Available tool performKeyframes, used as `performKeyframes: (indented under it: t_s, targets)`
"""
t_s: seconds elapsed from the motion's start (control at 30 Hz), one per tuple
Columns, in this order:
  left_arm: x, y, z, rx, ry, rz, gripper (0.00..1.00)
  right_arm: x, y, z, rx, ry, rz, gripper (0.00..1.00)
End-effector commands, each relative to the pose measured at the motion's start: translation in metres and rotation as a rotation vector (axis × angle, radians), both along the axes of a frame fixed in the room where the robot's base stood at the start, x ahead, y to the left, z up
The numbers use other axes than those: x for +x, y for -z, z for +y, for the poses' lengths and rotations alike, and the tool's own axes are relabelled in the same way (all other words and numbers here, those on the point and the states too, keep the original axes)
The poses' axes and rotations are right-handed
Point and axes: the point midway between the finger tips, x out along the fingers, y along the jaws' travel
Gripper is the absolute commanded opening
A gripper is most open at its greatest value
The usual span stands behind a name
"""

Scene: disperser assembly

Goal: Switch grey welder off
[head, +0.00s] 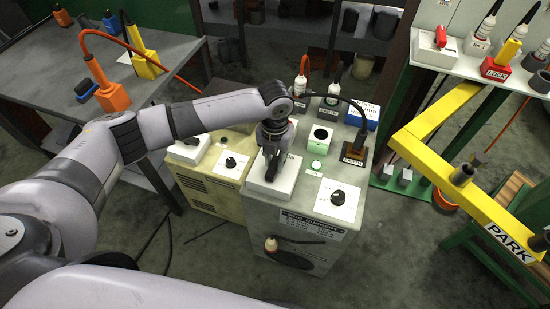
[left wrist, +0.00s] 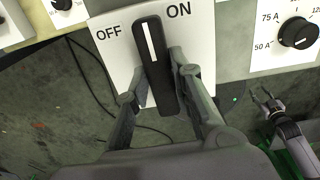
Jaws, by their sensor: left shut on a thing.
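The grey welder (head: 300,255) stands in the middle of the head view. Its switch has a white plate (head: 287,181) on top. In the left wrist view, the plate (left wrist: 205,40) reads OFF at left and ON at right. The black switch handle (left wrist: 153,75) has a white line pointing up between the two words. My left gripper (left wrist: 158,78) has its fingers on both sides of the handle, shut on it. In the head view my left gripper (head: 272,172) hides most of the switch. My right gripper (left wrist: 267,100) shows in the left wrist view, open and empty.
A current dial (head: 338,197), green round part (head: 316,164) and black EARTH plug (head: 355,147) sit on the grey welder. A yellowish welder (head: 215,190) stands close at left. A yellow PARK frame (head: 450,170) stands at right. A workbench (head: 60,75) is at left.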

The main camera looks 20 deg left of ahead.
Motion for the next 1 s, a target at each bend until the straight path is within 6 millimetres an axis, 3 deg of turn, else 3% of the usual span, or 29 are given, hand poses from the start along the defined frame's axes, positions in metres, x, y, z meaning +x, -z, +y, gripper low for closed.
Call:
performKeyframes:
  t_s: [0.37,1.0]
  targets:
    - [0.000,-0.005,0.000,-0.001,-0.217,0.002,0.00,0.000,-0.029,0.000,0.000,0.000,0.000,0.40]
    - [0.000,-0.004,0.000,0.000,-0.824,0.002,0.00,0.000,-0.083,0.001,0.001,0.001,0.000,0.40]
